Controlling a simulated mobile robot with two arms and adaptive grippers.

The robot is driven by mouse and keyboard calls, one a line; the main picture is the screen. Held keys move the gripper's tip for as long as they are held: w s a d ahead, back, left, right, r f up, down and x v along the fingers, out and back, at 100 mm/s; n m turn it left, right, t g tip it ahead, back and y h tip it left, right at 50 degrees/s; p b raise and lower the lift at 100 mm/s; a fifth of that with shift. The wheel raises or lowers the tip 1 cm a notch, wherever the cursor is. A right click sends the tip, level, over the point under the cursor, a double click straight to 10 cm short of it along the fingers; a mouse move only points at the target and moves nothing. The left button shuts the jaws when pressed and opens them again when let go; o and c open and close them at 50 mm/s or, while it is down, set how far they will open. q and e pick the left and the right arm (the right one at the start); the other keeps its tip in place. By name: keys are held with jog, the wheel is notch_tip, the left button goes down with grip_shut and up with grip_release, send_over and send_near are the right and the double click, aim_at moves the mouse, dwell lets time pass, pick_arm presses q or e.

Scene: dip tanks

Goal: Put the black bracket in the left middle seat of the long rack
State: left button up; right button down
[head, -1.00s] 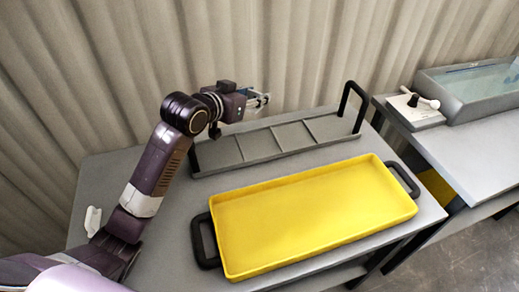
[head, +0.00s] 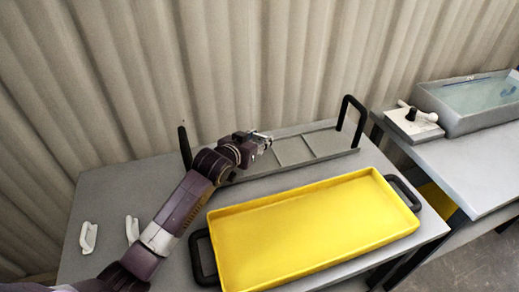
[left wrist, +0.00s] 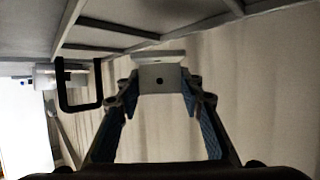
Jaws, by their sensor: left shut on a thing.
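The long grey rack (head: 333,143) lies along the back of the near table, with dividers between its seats and an upright black handle at each end. My left gripper (head: 264,140) is low over its left middle part, partly hiding the left seats. In the left wrist view the gripper (left wrist: 161,95) is shut on a pale grey-white bracket (left wrist: 158,78) with a small dark hole. It looks pale, not black. I cannot tell whether it touches the rack. No black bracket is clearly visible. My right gripper is not in view.
A yellow tray (head: 228,252) with black handles fills the front of the table. Two white pieces lie at the left, one here (head: 88,237) and one beside my arm (head: 131,229). On the right table are a white plate with a black knob (head: 411,114) and a water tank (head: 450,118).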

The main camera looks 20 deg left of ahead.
aim_at(259, 157)
pick_arm(q)
jog(key=shift+f, duration=2.3)
jog(key=o, duration=1.3)
jog(key=shift+f, duration=0.1)
jog(key=shift+s, duration=0.1)
jog(key=v, duration=1.2)
